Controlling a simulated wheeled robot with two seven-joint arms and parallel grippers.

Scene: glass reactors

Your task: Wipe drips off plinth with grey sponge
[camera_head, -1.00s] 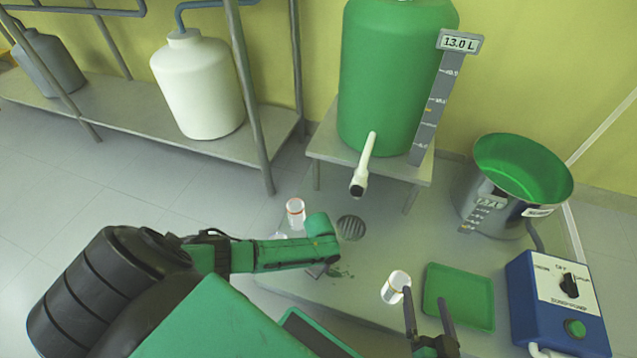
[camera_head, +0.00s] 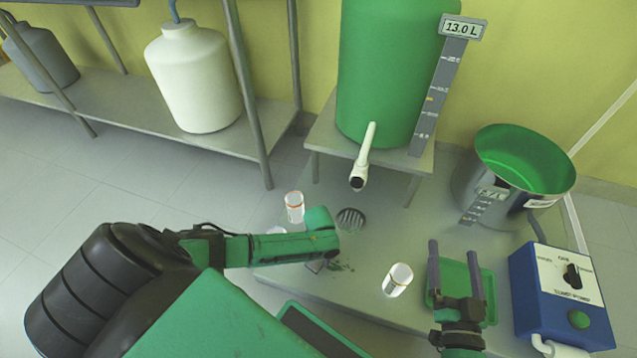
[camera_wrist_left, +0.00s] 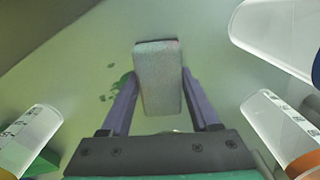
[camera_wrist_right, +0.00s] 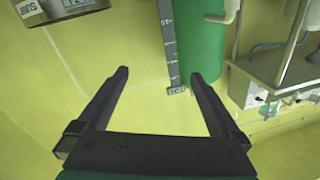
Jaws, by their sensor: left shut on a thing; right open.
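The grey sponge (camera_wrist_left: 158,78) is clamped between the fingers of my left gripper (camera_wrist_left: 152,98), shown in the left wrist view. In the head view the left arm hides most of the sponge; a grey bit (camera_head: 315,266) shows under the arm's end. Dark green drips (camera_head: 341,267) lie on the grey plinth (camera_head: 365,240) just right of the sponge; they also show in the left wrist view (camera_wrist_left: 120,85), beside the sponge. I cannot tell whether the sponge touches the plinth. My right gripper (camera_head: 453,246) is open and empty, above the green tray.
A drain (camera_head: 350,220) lies behind the drips. The green tray (camera_head: 488,290), blue pump box (camera_head: 565,300), steel pot (camera_head: 515,180) and green vessel with spout (camera_head: 385,80) stand around.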

